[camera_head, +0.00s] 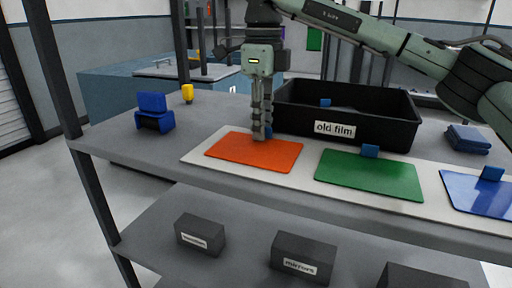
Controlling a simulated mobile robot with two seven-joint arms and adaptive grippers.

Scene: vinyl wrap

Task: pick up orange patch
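The orange patch (240,149) lies flat at the left end of a pale strip on the grey table. A small blue tab (269,131) shows at its far edge, mostly hidden by my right gripper. My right gripper (262,136) points straight down at that tab, its fingertips at the patch's far edge. The fingers look close together, but I cannot tell whether they are shut on the tab. My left gripper is not in view.
A green patch (372,178) and a blue patch (478,194) lie to the right. A black "old film" bin (390,135) stands behind. Folded blue cloths (467,138), a blue block-like object (154,112) and a yellow item (187,93) are on the table.

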